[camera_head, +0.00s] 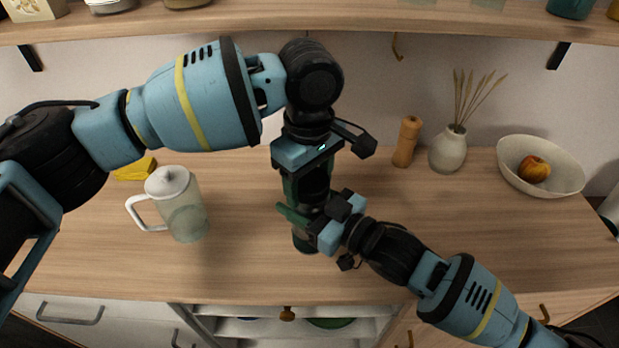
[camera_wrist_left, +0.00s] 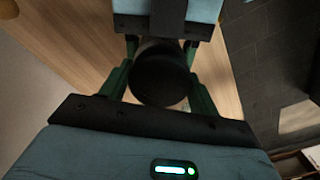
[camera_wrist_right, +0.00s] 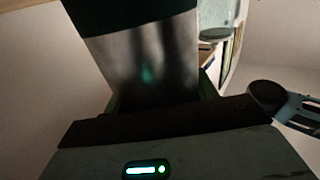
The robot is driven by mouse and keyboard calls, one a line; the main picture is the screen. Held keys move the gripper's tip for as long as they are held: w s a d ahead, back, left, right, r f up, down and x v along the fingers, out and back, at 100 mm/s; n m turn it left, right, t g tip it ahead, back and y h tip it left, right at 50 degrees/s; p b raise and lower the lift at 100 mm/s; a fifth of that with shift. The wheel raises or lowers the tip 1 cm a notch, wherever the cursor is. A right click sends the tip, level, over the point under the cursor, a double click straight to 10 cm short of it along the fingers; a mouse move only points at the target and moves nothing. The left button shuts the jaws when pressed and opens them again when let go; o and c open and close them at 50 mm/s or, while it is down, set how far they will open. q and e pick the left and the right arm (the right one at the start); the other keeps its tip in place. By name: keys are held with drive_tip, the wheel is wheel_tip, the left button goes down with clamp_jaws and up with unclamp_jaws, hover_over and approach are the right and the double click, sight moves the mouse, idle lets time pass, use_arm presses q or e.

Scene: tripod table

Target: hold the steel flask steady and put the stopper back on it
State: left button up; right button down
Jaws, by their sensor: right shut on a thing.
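The steel flask stands upright on the table, and its dark green lower end (camera_head: 306,242) shows below my grippers in the head view. Its bare steel side (camera_wrist_right: 145,70) fills much of the right wrist view. My right gripper (camera_head: 303,220) is shut on the flask from the right. The black stopper (camera_wrist_left: 161,75) shows end-on in the left wrist view. My left gripper (camera_head: 309,190) points down over the flask, with its green fingers open on both sides of the stopper. The stopper appears in line above the flask; how it seats is hidden.
A glass jug (camera_head: 183,207) with a white lid stands to the left, near a yellow cloth (camera_head: 135,169). A wooden mill (camera_head: 407,142), a vase (camera_head: 448,150) and a bowl (camera_head: 560,178) with an apple stand at the back right. A shelf (camera_head: 230,21) runs above.

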use_arm(q)
drive_tip(key=c, duration=0.5)
drive_tip(key=m, duration=0.6)
drive_tip(key=shift+m, duration=0.3)
drive_tip(key=o, duration=1.1)
drive_tip(key=shift+r, duration=2.25)
drive_tip(key=shift+c, duration=0.4)
